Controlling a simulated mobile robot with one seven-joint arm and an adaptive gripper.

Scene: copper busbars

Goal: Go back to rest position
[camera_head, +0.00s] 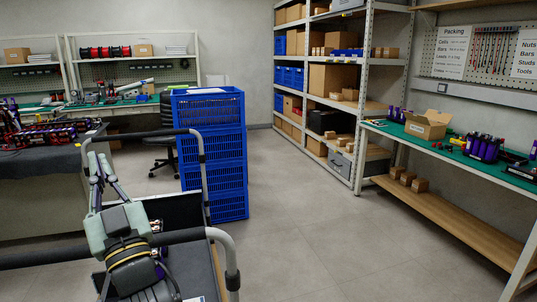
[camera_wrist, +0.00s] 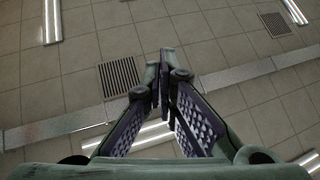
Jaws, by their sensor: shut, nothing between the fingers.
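My gripper (camera_head: 99,162) stands at the lower left of the head view, with its fingers pointing up. In the wrist view my gripper (camera_wrist: 160,72) is shut, its fingertips together and nothing between them. The wrist view looks up at the tiled ceiling, with light strips and vents. No object touches the fingers.
Dark handle rails (camera_head: 180,237) run close around my arm. A stack of blue crates (camera_head: 213,150) stands just beyond. A dark-topped table (camera_head: 50,150) is at left. Shelves (camera_head: 358,110) and a green-topped packing bench (camera_head: 455,155) are at right. The middle floor (camera_head: 300,220) is clear.

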